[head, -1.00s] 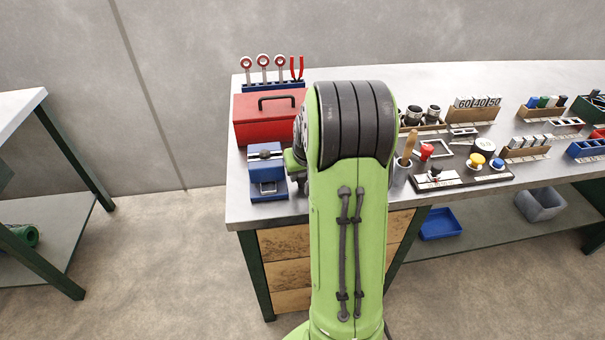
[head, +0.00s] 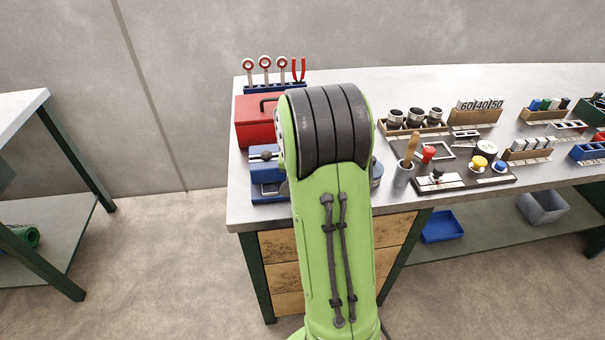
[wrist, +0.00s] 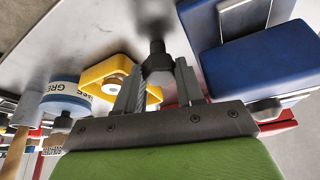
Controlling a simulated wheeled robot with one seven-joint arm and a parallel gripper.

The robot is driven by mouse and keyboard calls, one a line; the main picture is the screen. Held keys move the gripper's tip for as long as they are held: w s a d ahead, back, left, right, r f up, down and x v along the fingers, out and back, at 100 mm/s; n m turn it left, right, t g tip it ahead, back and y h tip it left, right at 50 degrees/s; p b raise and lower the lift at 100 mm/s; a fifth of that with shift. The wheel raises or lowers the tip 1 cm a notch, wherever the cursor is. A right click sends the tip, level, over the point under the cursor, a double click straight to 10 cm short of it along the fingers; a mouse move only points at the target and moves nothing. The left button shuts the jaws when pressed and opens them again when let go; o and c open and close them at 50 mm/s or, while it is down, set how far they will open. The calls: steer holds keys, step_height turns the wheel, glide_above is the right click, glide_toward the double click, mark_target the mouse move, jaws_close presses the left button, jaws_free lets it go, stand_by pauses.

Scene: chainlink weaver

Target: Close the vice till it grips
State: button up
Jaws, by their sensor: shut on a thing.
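The blue vice (head: 266,178) stands at the left front of the bench, partly hidden behind my arm in the head view. Its blue body with a pale metal plate fills the upper right of the wrist view (wrist: 262,65). My gripper (wrist: 160,66) has its two grey fingers on either side of a dark knob-like part (wrist: 157,56), beside the vice, and is shut on it. I cannot clearly see how this part joins the vice. The gap between the vice jaws is not clear. My gripper is hidden in the head view.
A brush pot (head: 403,174) and small parts trays fill the right.

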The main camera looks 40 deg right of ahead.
steer(key=o, duration=1)
